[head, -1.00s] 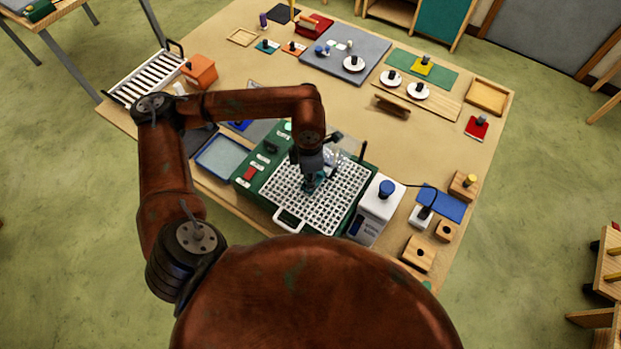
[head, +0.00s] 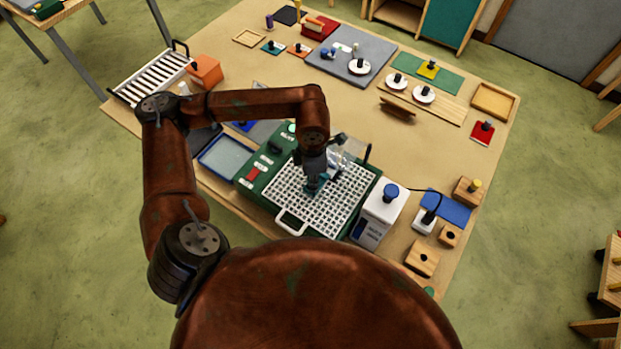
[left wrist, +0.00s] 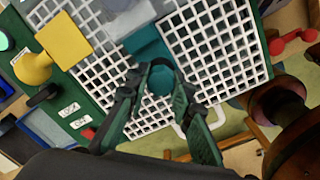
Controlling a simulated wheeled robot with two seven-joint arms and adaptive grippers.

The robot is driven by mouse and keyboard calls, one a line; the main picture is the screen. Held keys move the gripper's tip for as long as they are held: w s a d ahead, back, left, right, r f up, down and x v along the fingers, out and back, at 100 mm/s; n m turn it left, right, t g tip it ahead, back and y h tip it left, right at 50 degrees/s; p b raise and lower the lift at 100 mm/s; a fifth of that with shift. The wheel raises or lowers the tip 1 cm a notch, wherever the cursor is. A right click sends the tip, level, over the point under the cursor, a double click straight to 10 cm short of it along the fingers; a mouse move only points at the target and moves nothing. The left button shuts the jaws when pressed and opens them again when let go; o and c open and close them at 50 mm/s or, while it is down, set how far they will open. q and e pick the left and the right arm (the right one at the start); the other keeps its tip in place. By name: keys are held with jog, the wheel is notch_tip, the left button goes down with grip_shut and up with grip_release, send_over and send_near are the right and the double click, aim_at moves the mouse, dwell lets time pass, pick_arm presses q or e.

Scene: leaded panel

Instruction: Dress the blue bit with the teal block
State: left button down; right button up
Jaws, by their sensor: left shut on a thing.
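My left gripper (head: 312,190) is over the white grid (head: 322,205) of the green grinder. It is shut on the round grip of a teal block (left wrist: 148,45), which shows in the left wrist view between and beyond the fingertips (left wrist: 160,80). The block is low at the grid, at the foot of a clear shield (head: 340,160). I cannot tell whether it touches the grid or a bit. The blue bit cannot be made out; the block, gripper and shield cover that area. My right gripper is not in view.
The green grinder housing (head: 252,182) has a switch and lit green button at its left. A white container with a blue cap (head: 390,193) stands close on its right. A blue-rimmed tray (head: 222,158) lies left.

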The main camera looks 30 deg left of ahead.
pick_arm(q)
jog(key=shift+d, duration=0.35)
jog(key=shift+d, duration=0.4)
jog(key=shift+d+b, duration=0.3)
jog(key=shift+b, duration=0.1)
jog(key=shift+a, duration=0.1)
dwell(0.4)
jog(key=shift+s+a, duration=0.1)
jog(key=shift+s, duration=1.05)
jog(key=s+r, duration=0.1)
jog(key=s+r+p, duration=0.1)
jog(key=r, duration=0.1)
jog(key=s+r+p, duration=0.1)
jog(key=r, duration=0.1)
jog(key=shift+a, duration=0.1)
